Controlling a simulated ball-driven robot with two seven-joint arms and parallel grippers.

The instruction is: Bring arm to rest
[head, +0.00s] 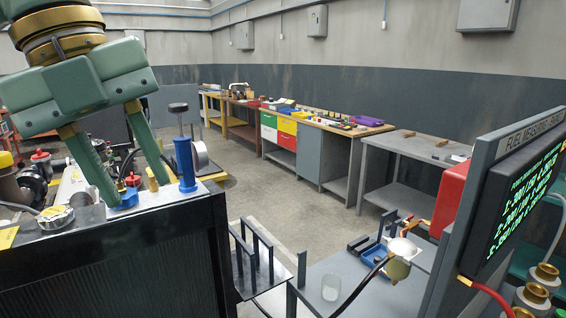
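My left gripper (142,192) comes in from the upper left, a green body with brass rings at the wrist and two long green fingers pointing down. The fingers stand well apart, so it is open. Its fingertips are low over the bench top with the engine parts. A blue fitting (127,198) shows at the left fingertip, and a red knob (132,180) and a small brass part show between the fingers. I cannot tell whether the fingers touch any of these. No held object shows. My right gripper is not in view.
A blue upright cylinder (184,165) stands close right of the fingers. A dark-sided bench (130,265) fills the lower left. A grey table (350,285) with a clear beaker (331,288) is lower right, beside a screen panel (525,195). Open floor (285,200) lies between.

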